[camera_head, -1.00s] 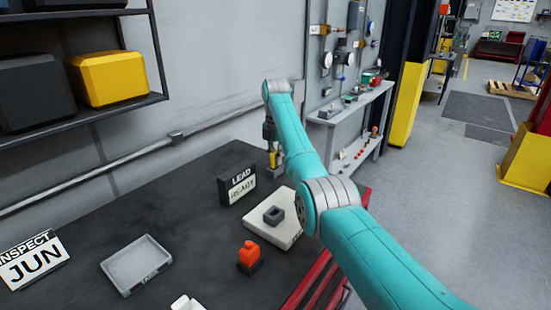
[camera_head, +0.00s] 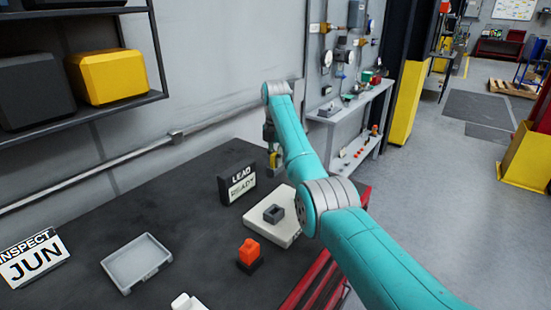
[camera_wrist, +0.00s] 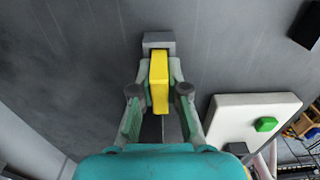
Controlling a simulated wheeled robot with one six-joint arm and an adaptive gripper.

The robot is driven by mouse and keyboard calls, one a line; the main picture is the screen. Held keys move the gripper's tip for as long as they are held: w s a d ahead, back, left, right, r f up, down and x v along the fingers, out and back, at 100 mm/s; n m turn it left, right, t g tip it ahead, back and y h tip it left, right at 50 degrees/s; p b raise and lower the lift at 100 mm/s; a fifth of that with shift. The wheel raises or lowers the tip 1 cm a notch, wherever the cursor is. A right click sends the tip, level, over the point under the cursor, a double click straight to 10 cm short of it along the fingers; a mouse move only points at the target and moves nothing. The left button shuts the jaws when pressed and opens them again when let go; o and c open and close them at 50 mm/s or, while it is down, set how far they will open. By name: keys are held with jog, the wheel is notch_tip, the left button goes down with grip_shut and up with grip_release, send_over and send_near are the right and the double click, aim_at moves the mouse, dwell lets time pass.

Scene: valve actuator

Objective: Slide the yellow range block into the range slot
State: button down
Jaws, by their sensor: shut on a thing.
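My gripper (camera_wrist: 157,92) is shut on the yellow range block (camera_wrist: 159,80), with one finger on each long side. In the head view the gripper (camera_head: 271,150) is at the far side of the dark table, with a little yellow showing at its tip. In the wrist view a small grey block (camera_wrist: 158,38) shows just past the yellow block's far end. I cannot tell whether the two touch, or whether the grey piece is the range slot. The slot is not clearly identifiable in either view.
A white plate with a dark square socket (camera_head: 274,213) is on the table near my arm. A LEAD READY sign (camera_head: 237,185), an orange block (camera_head: 249,251) and a grey tray (camera_head: 136,286) also stand there. A white plate with a green piece (camera_wrist: 265,124) is right of my gripper.

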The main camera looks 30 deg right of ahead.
jog(key=shift+f, duration=0.15)
jog(key=shift+r, duration=0.75)
dwell(0.3)
jog(key=shift+f, duration=0.75)
dwell(0.9)
jog(key=shift+r, duration=0.2)
jog(key=shift+r, duration=0.5)
